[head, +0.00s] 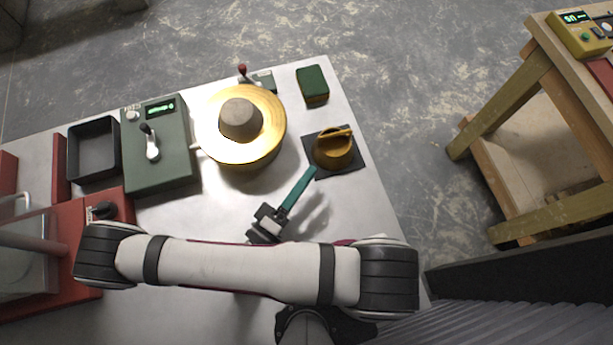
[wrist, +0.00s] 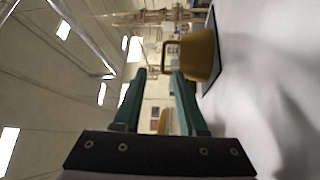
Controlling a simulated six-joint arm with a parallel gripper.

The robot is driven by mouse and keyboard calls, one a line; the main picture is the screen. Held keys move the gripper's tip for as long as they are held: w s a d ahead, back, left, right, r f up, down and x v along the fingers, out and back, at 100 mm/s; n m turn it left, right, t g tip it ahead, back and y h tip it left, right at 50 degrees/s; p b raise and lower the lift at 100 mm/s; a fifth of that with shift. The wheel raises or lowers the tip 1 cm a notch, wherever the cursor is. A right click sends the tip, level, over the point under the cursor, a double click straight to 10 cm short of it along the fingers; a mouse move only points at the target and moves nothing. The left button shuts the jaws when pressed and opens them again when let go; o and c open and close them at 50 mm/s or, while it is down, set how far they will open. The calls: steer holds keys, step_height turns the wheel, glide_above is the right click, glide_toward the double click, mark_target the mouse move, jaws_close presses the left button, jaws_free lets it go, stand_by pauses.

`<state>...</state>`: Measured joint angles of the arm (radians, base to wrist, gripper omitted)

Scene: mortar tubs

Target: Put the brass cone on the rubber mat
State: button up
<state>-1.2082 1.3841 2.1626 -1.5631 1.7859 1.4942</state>
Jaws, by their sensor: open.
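The brass cone (head: 333,156) stands upright on the black rubber mat (head: 356,166), at the right part of the metal table. Its side handle shows as a loop in the wrist view, where the cone (wrist: 202,56) is just beyond the fingertips on the right and a dark edge of the mat (wrist: 211,75) shows under it. My gripper (head: 313,171) has teal fingers reaching to the mat's near left edge. In the wrist view my gripper (wrist: 157,75) is open, with nothing held. The handle is ahead of the tips, nearer the right finger; I see no contact.
A round brass flow table (head: 268,138) with a grey mortar cone (head: 240,120) stands left of the mat. A green control box (head: 160,165), black tray (head: 95,150) and red machine (head: 70,250) lie farther left. A green sponge (head: 312,85) lies behind the mat.

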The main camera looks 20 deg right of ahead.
steer(key=s+d+r+m+g+y, duration=0.25)
steer(key=r+m+g, duration=0.25)
steer(key=g, duration=0.3)
steer(key=s+d+r+m+g+y, duration=0.1)
steer(key=s+d+r+m+g, duration=0.1)
steer(key=s+r+m+g, duration=0.45)
steer(key=a+r+t+y, duration=0.2)
steer(key=a+r+y, duration=0.3)
steer(key=y, duration=0.8)
steer(key=shift+w+a+r+t+y, duration=0.2)
steer(key=shift+w+r+t+y, duration=0.15)
